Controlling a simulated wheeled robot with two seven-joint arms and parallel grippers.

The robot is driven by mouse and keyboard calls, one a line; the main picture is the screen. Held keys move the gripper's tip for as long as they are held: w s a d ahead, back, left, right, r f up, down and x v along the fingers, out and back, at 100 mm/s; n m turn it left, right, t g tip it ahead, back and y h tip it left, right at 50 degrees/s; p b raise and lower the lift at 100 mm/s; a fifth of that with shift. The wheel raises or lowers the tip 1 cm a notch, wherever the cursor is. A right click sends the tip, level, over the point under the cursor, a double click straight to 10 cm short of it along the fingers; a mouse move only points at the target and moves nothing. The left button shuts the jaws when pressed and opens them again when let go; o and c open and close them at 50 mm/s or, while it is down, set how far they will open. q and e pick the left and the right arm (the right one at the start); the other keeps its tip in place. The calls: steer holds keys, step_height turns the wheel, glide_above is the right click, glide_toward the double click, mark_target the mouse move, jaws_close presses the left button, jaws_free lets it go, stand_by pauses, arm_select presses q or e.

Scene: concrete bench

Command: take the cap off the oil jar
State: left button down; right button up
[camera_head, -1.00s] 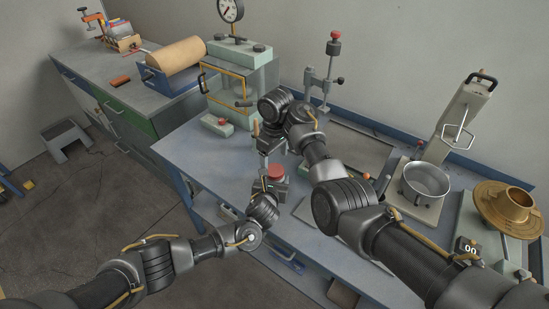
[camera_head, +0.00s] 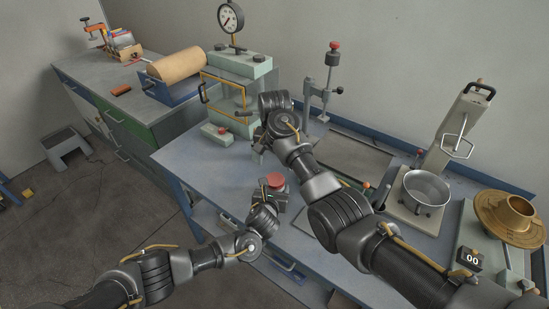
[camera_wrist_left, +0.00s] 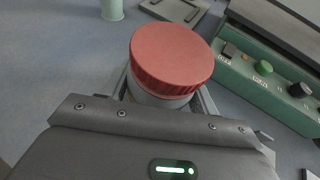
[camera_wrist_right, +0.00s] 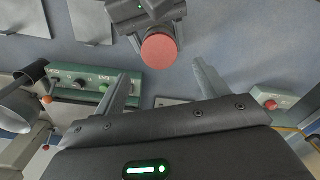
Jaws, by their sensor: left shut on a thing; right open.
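The oil jar has a wide red ribbed cap (camera_head: 276,180), which also shows in the left wrist view (camera_wrist_left: 172,55). The cap sits on the pale jar body (camera_wrist_left: 158,99). My left gripper (camera_head: 274,196) is shut on the jar body below the cap; its fingers lie at both sides of it in the left wrist view. My right gripper (camera_head: 258,149) is open and empty, behind and left of the jar in the head view. In the right wrist view the cap (camera_wrist_right: 159,50) lies ahead, beyond and between the open fingers (camera_wrist_right: 163,80), apart from them.
A green control box (camera_wrist_right: 85,82) with buttons shows in the right wrist view. The bench's left front is clear.

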mark_target(274, 179)
step_height(274, 179, down, 7)
steer(key=shift+f, duration=0.15)
stand_by(0.4)
steer(key=c, duration=1)
steer(key=n, duration=0.3)
steer(key=shift+r, duration=0.2)
steer(key=shift+r, duration=0.95)
